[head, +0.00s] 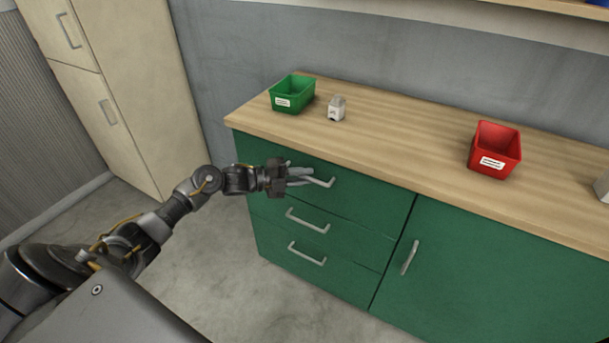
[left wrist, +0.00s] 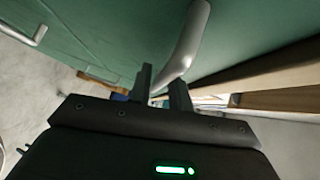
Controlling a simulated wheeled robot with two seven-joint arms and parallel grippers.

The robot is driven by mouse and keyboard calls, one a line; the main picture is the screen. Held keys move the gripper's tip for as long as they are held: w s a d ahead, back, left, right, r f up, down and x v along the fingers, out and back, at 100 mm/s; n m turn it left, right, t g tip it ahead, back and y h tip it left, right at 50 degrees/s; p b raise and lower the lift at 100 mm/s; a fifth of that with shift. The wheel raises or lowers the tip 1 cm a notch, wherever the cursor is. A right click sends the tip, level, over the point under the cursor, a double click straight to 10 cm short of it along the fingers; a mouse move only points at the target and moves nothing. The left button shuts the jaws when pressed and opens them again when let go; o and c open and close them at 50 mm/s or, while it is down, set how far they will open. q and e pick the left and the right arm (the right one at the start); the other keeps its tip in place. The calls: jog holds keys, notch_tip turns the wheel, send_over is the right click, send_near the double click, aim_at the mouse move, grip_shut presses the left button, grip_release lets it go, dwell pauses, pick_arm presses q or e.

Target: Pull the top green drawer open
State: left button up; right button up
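The top green drawer (head: 350,187) is in the upper left of the green cabinet in the head view. Its front looks flush with the cabinet. Its grey bar handle (head: 322,182) also shows in the left wrist view (left wrist: 188,42). My left gripper (head: 308,177) is at the left part of this handle. In the left wrist view, the two dark fingers of the left gripper (left wrist: 162,84) are close together, one on each side of the bar, and look shut on it. The fingers hide part of the handle. My right gripper is in neither view.
Two lower drawers have grey handles (head: 308,222); a cabinet door (head: 480,265) is to their right. On the wooden worktop (head: 400,135) stand a green bin (head: 292,95), a small whitish object (head: 337,109) and a red bin (head: 495,150). Floor in front is clear.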

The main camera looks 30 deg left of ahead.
pick_arm(q)
jog(key=shift+w+d+f, duration=0.1)
jog(key=shift+w+d, duration=0.1)
grip_shut()
jog(key=shift+s+d, duration=0.1)
